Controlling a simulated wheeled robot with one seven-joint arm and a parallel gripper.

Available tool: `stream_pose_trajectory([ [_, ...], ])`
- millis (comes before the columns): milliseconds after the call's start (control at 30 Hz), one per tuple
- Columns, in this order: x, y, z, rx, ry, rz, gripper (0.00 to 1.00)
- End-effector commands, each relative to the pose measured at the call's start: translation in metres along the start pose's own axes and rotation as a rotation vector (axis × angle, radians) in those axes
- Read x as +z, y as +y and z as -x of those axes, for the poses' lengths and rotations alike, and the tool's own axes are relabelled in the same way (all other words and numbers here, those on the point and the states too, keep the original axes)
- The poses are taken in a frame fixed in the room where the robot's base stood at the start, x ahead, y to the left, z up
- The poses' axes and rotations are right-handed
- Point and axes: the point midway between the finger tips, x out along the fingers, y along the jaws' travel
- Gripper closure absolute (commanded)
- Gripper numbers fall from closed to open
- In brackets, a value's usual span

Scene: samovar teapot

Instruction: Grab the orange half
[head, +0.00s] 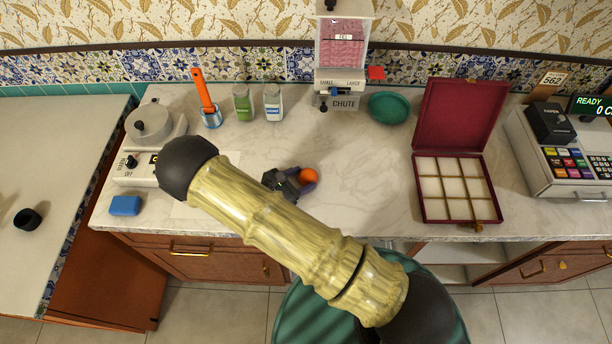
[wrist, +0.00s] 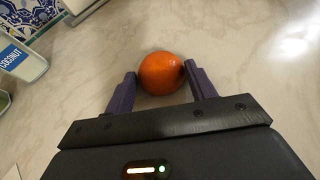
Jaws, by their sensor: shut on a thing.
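The orange half (head: 308,175) is near the middle of the marble counter, just past my arm in the head view. In the wrist view the orange half (wrist: 161,73) shows as a rounded orange shape between the two purple fingers. My gripper (head: 303,183) is shut on it, with one finger on each side; it also shows in the wrist view (wrist: 160,80). The cut face is not visible. I cannot tell whether the fruit touches the counter.
A red box with an open lid (head: 458,190) stands to the right, and a green bowl (head: 389,107) at the back. Two jars (head: 243,103), an orange-handled tool (head: 205,95) and a blue block (head: 125,205) are to the left. Counter around the fruit is clear.

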Motion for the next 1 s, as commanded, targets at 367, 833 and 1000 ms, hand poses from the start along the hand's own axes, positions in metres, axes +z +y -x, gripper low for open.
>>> stream_pose_trajectory([
  [367,0.020,0.001,0.008,0.001,0.001,-0.003,0.68],
  [833,0.085,0.000,0.036,0.000,0.000,-0.003,0.68],
  [1000,0.092,0.000,0.038,-0.001,0.000,-0.001,0.68],
])
